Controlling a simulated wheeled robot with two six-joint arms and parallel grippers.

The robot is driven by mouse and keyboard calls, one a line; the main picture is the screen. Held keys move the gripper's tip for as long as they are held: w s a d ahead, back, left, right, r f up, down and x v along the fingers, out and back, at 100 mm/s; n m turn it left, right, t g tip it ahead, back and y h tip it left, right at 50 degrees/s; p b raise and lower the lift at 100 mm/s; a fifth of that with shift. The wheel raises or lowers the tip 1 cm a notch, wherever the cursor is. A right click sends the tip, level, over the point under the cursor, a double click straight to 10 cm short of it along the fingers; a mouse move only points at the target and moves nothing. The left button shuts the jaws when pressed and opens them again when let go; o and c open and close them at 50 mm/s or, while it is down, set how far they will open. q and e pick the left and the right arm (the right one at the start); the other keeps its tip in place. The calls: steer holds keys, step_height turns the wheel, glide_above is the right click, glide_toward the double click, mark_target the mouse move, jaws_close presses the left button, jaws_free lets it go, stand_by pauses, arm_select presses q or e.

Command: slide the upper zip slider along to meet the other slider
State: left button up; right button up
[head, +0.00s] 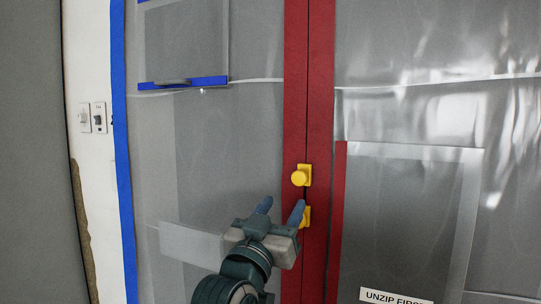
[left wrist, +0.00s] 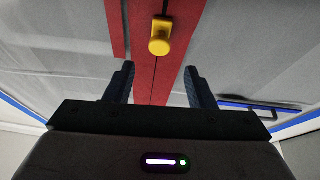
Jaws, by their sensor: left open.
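The upper zip slider (head: 300,177) is a yellow block with a round knob on the dark seam between two red strips (head: 318,110). The other slider (head: 306,216), also yellow, sits a short way below it, partly hidden by a fingertip of my left gripper. My left gripper (head: 281,209) is open, its blue fingertips pointing up at the door just below and left of the upper slider. In the left wrist view, one yellow slider (left wrist: 160,38) shows beyond the gap between the open fingers, apart from both; I cannot tell which slider it is. My right gripper is out of view.
Grey plastic sheeting (head: 410,110) spreads on both sides of the red strips. A label (head: 396,297) is at the bottom right. A blue-taped panel (head: 185,84) is at upper left. Wall switches (head: 92,117) are at far left.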

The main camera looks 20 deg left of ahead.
mark_target(298, 179)
arm_select(q)
steer(key=p+x, duration=0.4)
steer(key=x, duration=0.5)
steer(key=shift+w+r, duration=0.2)
steer(key=shift+r, duration=0.1)
steer(key=shift+w+d+r, duration=0.1)
steer(key=shift+w+d, duration=0.05)
steer(key=shift+w, duration=0.3)
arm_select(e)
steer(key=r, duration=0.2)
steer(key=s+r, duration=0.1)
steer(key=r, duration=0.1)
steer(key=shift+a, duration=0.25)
